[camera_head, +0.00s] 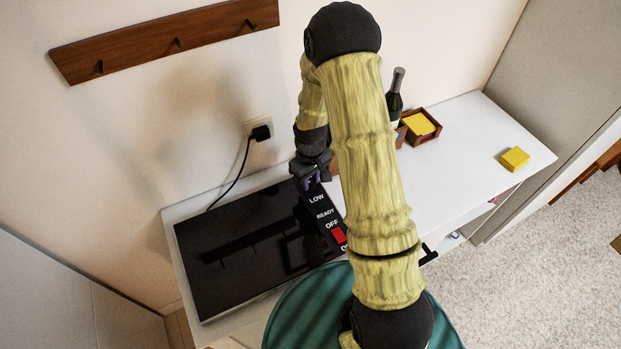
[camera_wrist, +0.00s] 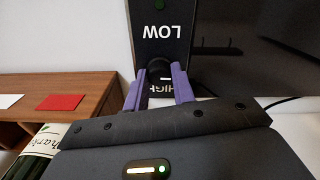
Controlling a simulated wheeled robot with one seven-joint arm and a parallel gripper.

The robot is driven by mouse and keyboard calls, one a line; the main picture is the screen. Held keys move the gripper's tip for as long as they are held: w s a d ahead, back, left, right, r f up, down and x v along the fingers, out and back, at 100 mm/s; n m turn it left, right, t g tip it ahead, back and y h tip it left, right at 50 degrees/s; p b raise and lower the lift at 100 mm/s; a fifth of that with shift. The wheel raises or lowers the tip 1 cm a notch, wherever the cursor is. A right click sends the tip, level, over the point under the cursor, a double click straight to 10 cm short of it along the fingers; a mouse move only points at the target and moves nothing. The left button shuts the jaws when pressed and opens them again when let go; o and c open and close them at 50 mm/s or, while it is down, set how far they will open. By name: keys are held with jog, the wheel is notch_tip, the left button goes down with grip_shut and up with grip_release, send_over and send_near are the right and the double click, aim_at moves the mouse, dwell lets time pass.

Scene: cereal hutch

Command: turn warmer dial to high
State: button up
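The black warmer panel (camera_head: 318,208) runs along the right edge of a flat black warmer plate (camera_head: 250,245). It bears the words LOW, READY and OFF, and a red switch (camera_head: 338,235). In the wrist view the panel (camera_wrist: 160,45) shows LOW and HIGH upside down, with a dark round dial (camera_wrist: 160,68) between them. My gripper (camera_wrist: 160,75) has its purple fingers on either side of the dial. I cannot tell whether they touch it. In the head view my gripper (camera_head: 312,182) covers the dial and the panel's far end.
A dark bottle (camera_head: 394,105) and a wooden box with yellow paper (camera_head: 421,124) stand behind my arm. A yellow block (camera_head: 514,159) lies on the white counter (camera_head: 470,135), which is otherwise clear at right. A black cord (camera_head: 232,180) runs to a wall socket.

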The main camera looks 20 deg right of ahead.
jog(key=shift+m, duration=0.3)
jog(key=m, duration=1.3)
jog(key=shift+r, duration=0.1)
jog(key=shift+w+m+p, duration=0.1)
jog(key=shift+m+p, duration=0.55)
jog(key=shift+m, duration=1.35)
jog(key=o, duration=1)
